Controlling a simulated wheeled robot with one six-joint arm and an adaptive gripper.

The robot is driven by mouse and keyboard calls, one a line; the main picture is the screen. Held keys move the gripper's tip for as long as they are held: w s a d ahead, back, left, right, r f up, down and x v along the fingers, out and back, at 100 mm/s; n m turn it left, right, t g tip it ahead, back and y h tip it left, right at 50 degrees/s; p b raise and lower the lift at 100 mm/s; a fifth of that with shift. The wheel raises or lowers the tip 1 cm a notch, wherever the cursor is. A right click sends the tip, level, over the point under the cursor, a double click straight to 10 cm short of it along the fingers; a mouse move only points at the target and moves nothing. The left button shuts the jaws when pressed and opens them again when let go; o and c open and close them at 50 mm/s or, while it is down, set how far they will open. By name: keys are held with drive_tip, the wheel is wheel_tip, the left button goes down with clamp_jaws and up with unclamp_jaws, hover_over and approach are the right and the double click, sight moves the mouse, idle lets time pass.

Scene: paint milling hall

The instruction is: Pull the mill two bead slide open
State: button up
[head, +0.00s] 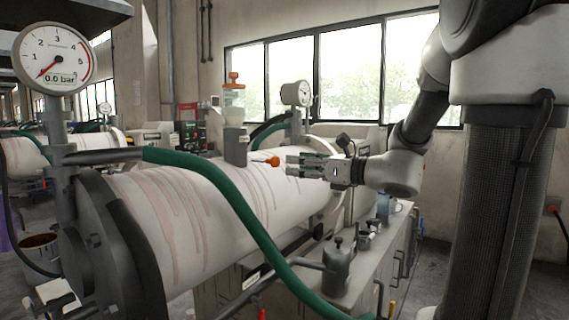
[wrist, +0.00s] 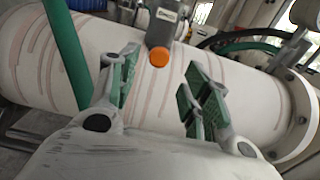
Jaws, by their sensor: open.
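An orange knob (head: 273,161) sticks out from the grey block (head: 236,147) on top of the white, red-streaked mill cylinder (head: 180,215); I take it for the bead slide's handle. My gripper (head: 291,164) is open and empty, just right of the knob in the head view, fingers pointing at it. In the wrist view the knob (wrist: 158,57) lies between and beyond the two green-padded fingertips (wrist: 160,72), apart from them. The grey block (wrist: 163,25) stands behind it, with a label on its upper part. No tag naming the mill is readable.
A clear hopper with an orange top (head: 234,85) stands above the block. A green hose (head: 235,205) crosses the cylinder's front. A gauge (head: 296,93) stands behind my gripper; a large gauge (head: 56,57) reads 0.0 bar. A bench (head: 365,262) with metal fittings lies below.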

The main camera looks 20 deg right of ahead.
drive_tip(key=v, duration=0.4)
idle(0.4)
drive_tip(key=s+d+f+n+g+h, duration=0.2)
drive_tip(key=s+f+n+g+h, duration=0.3)
drive_tip(key=s+f+n+g, duration=0.85)
drive_tip(key=s+d+n+t+h, duration=0.3)
drive_tip(key=s+n+h, duration=0.2)
drive_tip(key=n, duration=1)
drive_tip(key=shift+s+d+r+h, duration=0.2)
drive_tip(key=shift+s+h, duration=0.1)
drive_tip(key=shift+s, duration=1)
